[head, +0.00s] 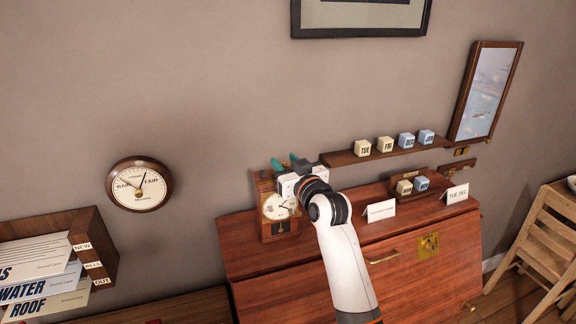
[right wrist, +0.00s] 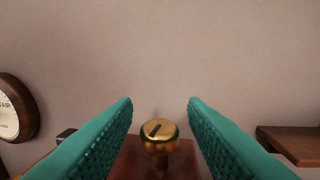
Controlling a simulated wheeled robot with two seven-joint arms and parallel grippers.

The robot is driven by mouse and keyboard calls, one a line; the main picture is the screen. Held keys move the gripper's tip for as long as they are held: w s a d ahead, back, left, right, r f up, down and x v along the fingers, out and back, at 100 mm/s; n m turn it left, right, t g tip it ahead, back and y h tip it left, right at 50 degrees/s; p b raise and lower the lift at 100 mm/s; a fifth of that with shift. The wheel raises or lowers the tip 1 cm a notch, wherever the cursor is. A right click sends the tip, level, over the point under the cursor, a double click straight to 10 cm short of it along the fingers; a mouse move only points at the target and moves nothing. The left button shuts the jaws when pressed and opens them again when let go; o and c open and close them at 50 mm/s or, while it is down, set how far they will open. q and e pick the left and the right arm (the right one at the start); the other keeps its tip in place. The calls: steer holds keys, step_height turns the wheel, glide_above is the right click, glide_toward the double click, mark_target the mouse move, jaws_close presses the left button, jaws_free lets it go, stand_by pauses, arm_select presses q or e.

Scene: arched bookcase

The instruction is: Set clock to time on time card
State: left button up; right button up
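A small wooden clock (head: 266,228) with a white dial stands on the red-brown desk, against the wall. My right gripper (head: 286,163) is at the top of the clock, and its wrist hides part of the clock's right side. In the right wrist view the gripper (right wrist: 160,103) is open, its teal fingers wide apart. A brass knob (right wrist: 158,132) with a dark slot on top shows between the fingers, touching neither. A white folded card (head: 381,210) stands on the desk right of the clock; its small print is unreadable. My left gripper is not in view.
A second card (head: 456,193) reads "TUE DEC". A wooden shelf (head: 384,153) with lettered cubes is right of the gripper. A wooden chair (head: 548,236) stands at right.

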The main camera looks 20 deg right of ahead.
steer(key=s+d+b, duration=0.1)
steer(key=s+b, duration=0.2)
steer(key=s, duration=0.9)
steer(key=shift+d, duration=0.4)
steer(key=shift+w+f, duration=0.1)
